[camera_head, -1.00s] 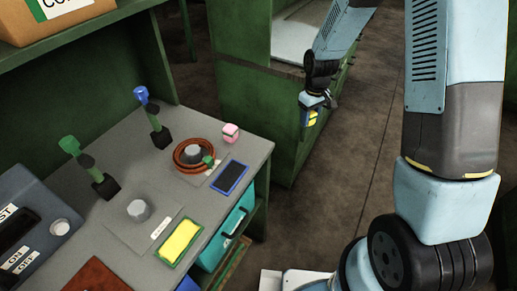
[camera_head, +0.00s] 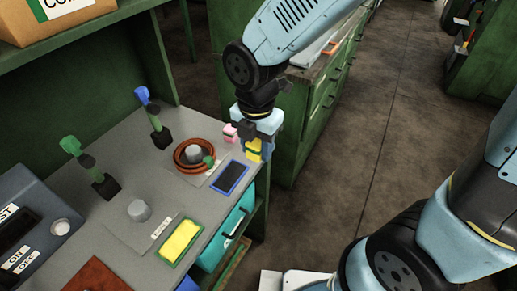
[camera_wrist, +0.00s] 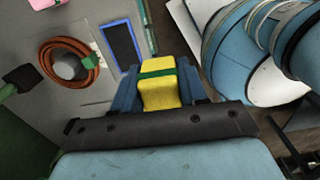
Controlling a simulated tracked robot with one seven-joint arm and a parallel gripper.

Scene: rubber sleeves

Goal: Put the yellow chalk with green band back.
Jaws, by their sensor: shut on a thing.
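The yellow chalk with green band (camera_wrist: 158,84) is between the fingers of my gripper (camera_wrist: 160,88) in the wrist view. My gripper is shut on it. In the head view the chalk (camera_head: 254,147) shows as a yellow block under my gripper (camera_head: 254,150), by the right edge of the grey bench top (camera_head: 130,186). Just left of it stands the pink chalk with a pale band (camera_head: 230,133). A blue-rimmed dark pad (camera_head: 231,177) and a green-rimmed yellow pad (camera_head: 181,241) lie along the bench's right edge.
A reddish-brown ring coil (camera_head: 181,160) surrounds a grey post on the bench. A green-topped holder (camera_head: 90,170) and a blue-topped holder (camera_head: 153,115) stand at the back. A teal drawer (camera_head: 229,232) is below the edge. A green cabinet (camera_head: 302,115) stands behind; floor is open at right.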

